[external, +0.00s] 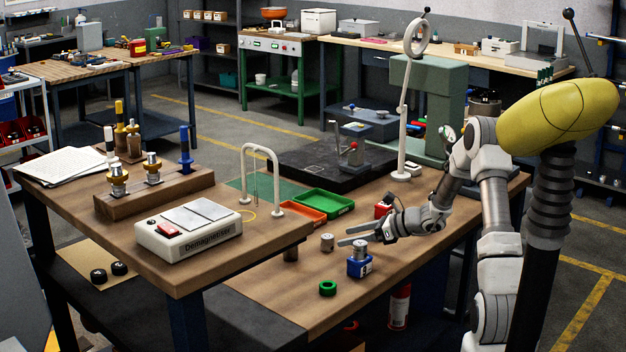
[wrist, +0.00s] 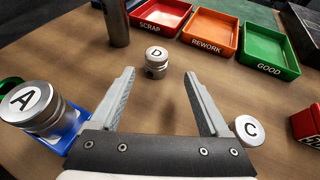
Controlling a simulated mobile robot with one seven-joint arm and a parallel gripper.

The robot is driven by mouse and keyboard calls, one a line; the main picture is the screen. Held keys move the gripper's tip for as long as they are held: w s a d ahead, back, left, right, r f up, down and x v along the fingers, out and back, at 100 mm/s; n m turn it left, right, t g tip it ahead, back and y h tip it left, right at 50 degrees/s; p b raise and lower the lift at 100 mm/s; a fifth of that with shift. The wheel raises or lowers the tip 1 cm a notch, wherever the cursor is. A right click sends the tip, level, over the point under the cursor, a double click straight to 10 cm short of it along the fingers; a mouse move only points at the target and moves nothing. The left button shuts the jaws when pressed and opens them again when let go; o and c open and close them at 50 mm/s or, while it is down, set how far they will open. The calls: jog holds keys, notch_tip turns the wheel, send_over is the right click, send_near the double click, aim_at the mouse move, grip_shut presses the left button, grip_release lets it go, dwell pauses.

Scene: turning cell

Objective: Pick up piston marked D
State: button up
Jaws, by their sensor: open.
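The piston marked D (wrist: 156,70) is a small silver-grey cylinder standing upright on the wooden bench, its lettered top facing up. In the wrist view it stands just beyond my fingertips, roughly midway between them and apart from both. My gripper (wrist: 160,76) is open and empty. In the external view my gripper (external: 343,236) reaches left over the bench, its fingers pointing towards a small grey piston (external: 327,243) that looks like D. The piston marked A (wrist: 38,110) sits on a blue block at the left. The piston marked C (wrist: 245,131) is beside my right finger.
Beyond D are a red SCRAP tray (wrist: 162,27), an orange REWORK tray (wrist: 209,46) and a green GOOD tray (wrist: 269,65). A dark metal cylinder (wrist: 117,24) stands left of the trays. A green ring (external: 328,288) lies near the bench's front edge. A red block (wrist: 306,127) is at right.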

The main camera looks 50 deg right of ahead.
aim_at(332, 250)
jog(key=shift+a+x, duration=0.15)
jog(key=shift+x, duration=1.3)
jog(key=shift+a+x, duration=0.15)
jog(key=shift+x, duration=1.3)
jog(key=shift+s+f, duration=0.1)
jog(key=shift+s, duration=0.1)
grip_shut()
